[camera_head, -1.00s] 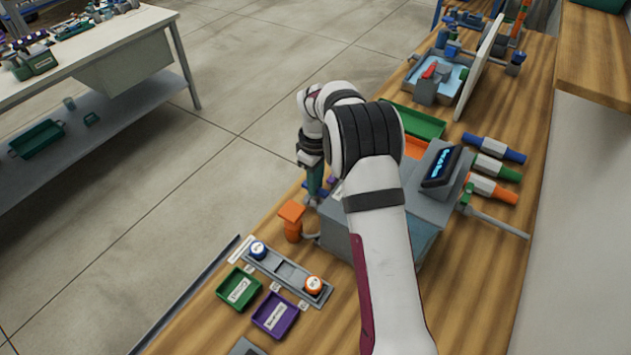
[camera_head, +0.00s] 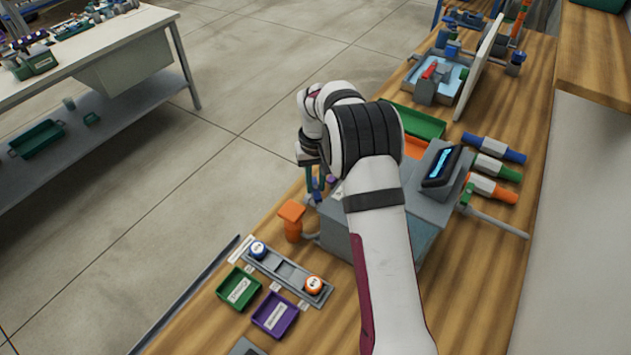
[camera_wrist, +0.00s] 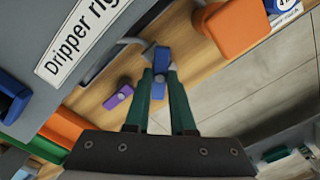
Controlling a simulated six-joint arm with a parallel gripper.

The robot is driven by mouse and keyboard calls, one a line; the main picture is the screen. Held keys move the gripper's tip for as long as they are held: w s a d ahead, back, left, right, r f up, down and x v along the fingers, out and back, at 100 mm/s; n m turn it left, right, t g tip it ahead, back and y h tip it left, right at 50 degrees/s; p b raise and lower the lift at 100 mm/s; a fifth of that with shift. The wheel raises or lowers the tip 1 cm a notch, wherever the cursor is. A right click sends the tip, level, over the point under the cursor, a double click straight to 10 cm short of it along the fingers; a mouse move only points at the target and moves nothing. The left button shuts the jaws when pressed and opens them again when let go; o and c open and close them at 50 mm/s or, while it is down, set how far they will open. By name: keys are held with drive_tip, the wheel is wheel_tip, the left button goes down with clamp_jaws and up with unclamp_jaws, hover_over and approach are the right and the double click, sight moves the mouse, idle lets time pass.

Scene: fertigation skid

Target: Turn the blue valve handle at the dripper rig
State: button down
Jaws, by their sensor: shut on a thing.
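The blue valve handle (camera_wrist: 162,60) is at the dripper rig (camera_wrist: 75,45), whose white label shows in the wrist view. My gripper (camera_wrist: 160,74) has its two green fingers closed on the handle, one on each side. The handle's ends show beyond and between the fingers. In the head view my gripper (camera_head: 316,182) points down at the left side of the rig's grey housing (camera_head: 345,235), and the blue handle (camera_head: 317,198) shows only in small part below the fingers. My arm hides much of the rig there.
A purple handle (camera_wrist: 118,97) lies close beside the fingers. An orange-topped post (camera_head: 292,212) stands just in front of the handle. A grey strip with blue and orange discs (camera_head: 285,272), a green tray (camera_head: 238,288) and a purple tray (camera_head: 274,315) are nearer.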

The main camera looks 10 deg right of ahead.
sight(315, 187)
drive_tip(key=m, duration=0.8)
drive_tip(key=shift+m, duration=0.5)
drive_tip(key=c, duration=0.8)
unclamp_jaws()
drive_tip(key=shift+o, duration=0.2)
wheel_tip(315, 187, up, 16)
drive_tip(key=shift+f, duration=0.1)
